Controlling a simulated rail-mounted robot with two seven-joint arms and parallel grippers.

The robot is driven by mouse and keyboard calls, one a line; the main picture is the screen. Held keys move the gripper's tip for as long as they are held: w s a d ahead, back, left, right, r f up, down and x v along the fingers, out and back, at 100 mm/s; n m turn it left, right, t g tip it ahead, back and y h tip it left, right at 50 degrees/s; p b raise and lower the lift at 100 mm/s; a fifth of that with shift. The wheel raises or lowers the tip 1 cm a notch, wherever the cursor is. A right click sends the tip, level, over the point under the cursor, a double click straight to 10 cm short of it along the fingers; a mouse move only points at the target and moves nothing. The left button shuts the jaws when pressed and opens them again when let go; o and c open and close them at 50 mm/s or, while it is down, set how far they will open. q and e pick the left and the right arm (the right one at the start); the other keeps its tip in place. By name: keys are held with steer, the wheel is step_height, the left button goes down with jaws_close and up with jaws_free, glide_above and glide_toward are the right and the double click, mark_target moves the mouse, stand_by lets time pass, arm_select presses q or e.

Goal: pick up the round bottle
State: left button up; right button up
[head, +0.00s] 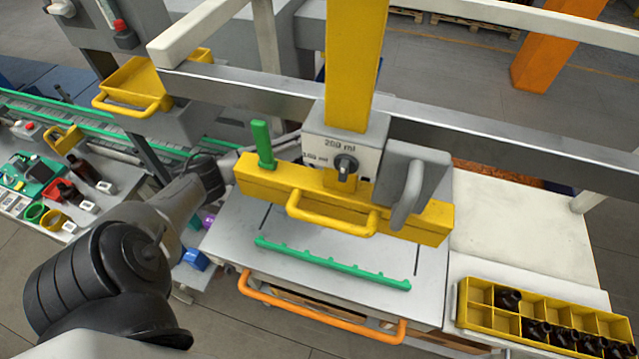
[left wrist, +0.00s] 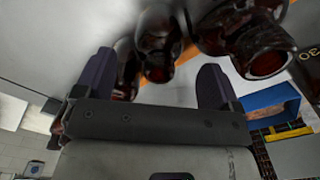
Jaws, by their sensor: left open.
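In the left wrist view my left gripper (left wrist: 152,86) is open, with one dark finger at each side. Several amber bottles show there. One bottle (left wrist: 157,42) lies in line with the gap between the fingers, a second bottle (left wrist: 126,70) is beside the left finger, and more glass (left wrist: 262,50) is beyond the right finger. I cannot tell which is the round bottle, or whether a finger touches glass. In the head view my left arm reaches in from the left, and its gripper is hidden behind the machine's yellow bar. My right gripper is not in view.
The yellow bar (head: 410,218) with its handle crosses the machine front above a green toothed strip (head: 330,262). A yellow compartment crate (head: 478,318) with several dark bottles stands lower right. A cluttered table (head: 110,205) is at left. The pale tabletop (head: 510,225) at right is clear.

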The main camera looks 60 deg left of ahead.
arm_select(q)
steer(key=shift+s+f, duration=0.15)
steer(key=shift+f, duration=1.75)
steer(key=c, duration=1)
steer(key=shift+c, duration=0.2)
steer(key=shift+r, duration=0.15)
steer(key=shift+r, duration=0.55)
step_height(320, 180, up, 11)
steer(key=shift+f, duration=0.2)
steer(key=s+a, duration=0.2)
steer(key=s, duration=0.6)
steer(key=s+a, duration=0.1)
steer(key=s, duration=0.8)
steer(key=shift+s+a+b, duration=0.25)
steer(key=shift+a+b, duration=0.1)
steer(key=shift+a, duration=0.05)
